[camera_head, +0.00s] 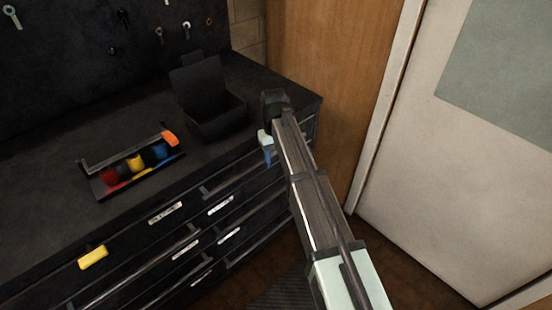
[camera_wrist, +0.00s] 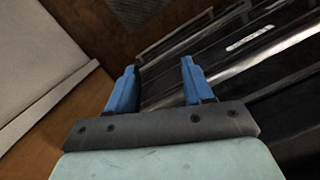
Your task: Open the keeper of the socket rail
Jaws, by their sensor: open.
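The socket rail (camera_head: 142,187) lies on the dark bench top at the left in the head view. It holds red, yellow and blue sockets in a row. A long grey bar (camera_head: 108,155) with an orange end (camera_head: 170,138) runs along its back side; this looks like the keeper, and I cannot tell whether it is latched. My gripper (camera_head: 267,150) is near the bench's right front edge, well to the right of the rail and apart from it. In the wrist view its blue fingers (camera_wrist: 160,66) are spread, with nothing between them. The rail is not seen there.
An open black box (camera_head: 212,112) stands on the bench between the rail and my gripper. Drawers with handles (camera_head: 185,249) line the bench front. Tools hang on the wall board behind.

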